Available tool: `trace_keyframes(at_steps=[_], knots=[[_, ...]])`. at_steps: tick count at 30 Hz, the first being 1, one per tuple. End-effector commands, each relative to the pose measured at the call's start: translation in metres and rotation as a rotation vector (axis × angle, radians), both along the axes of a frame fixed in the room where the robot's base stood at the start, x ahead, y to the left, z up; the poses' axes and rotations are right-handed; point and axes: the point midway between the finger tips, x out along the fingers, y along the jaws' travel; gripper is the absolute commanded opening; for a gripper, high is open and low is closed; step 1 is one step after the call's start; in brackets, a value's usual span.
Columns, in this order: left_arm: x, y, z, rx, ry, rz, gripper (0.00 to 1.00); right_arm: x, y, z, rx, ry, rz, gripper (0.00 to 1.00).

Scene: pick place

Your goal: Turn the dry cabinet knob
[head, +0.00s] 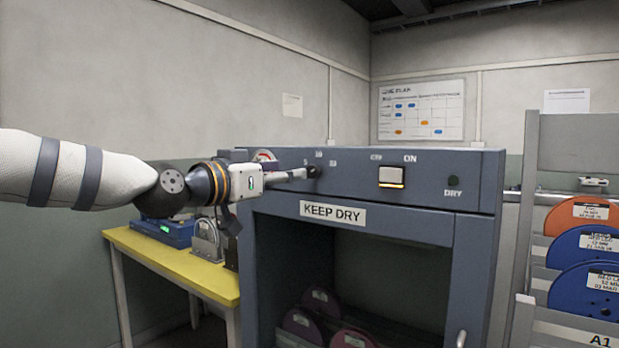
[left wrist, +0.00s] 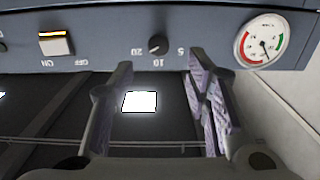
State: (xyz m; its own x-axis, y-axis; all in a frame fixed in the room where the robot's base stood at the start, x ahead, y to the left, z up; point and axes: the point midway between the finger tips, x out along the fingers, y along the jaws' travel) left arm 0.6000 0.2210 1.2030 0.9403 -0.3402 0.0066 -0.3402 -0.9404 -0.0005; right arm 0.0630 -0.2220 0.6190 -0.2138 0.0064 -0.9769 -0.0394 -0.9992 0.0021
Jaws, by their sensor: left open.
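The dry cabinet (head: 425,232) is a blue-grey box with a "KEEP DRY" label and an open front. Its small black knob (head: 313,172) sits on the top panel among the marks 5, 10 and 20. My left gripper (head: 299,174) reaches in from the left with its fingers at the panel, close to the knob. In the left wrist view, which looks upside down, the knob (left wrist: 157,44) shows just beyond the gap between the two spread fingers (left wrist: 160,62). The fingers are open, with nothing between them. I cannot tell whether a finger touches the panel. My right gripper is not in view.
A lit OFF/ON switch (head: 391,177) and a DRY lamp (head: 453,181) are to the knob's right. A round gauge (left wrist: 262,41) is on the panel's other side. A yellow table (head: 180,262) stands left; a rack with spools (head: 585,250) stands right.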

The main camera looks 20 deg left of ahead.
Motion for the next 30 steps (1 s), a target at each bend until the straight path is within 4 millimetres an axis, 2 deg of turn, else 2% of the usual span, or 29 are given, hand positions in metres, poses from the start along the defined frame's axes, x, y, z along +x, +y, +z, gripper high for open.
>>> trace_keyframes(at_steps=[1,6,9,13,20,26,30], knots=[[0.018,-0.006,-0.016,0.003,0.019,-0.001,0.44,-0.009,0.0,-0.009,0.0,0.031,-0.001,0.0],[0.055,-0.019,-0.013,0.001,0.015,0.0,0.44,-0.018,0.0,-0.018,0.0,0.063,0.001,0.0],[0.068,-0.024,-0.01,0.001,0.011,0.0,0.44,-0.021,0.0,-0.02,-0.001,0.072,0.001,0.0],[0.075,-0.028,-0.006,0.0,0.008,-0.001,0.44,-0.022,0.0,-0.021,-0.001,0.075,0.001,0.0],[0.075,-0.028,-0.003,-0.001,0.004,-0.001,0.44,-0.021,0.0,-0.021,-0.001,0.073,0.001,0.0],[0.075,-0.028,-0.004,0.0,0.005,-0.001,0.01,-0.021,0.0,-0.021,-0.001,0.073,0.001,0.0],[0.075,-0.028,-0.004,0.0,0.005,-0.001,0.0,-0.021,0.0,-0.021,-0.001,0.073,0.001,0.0]])
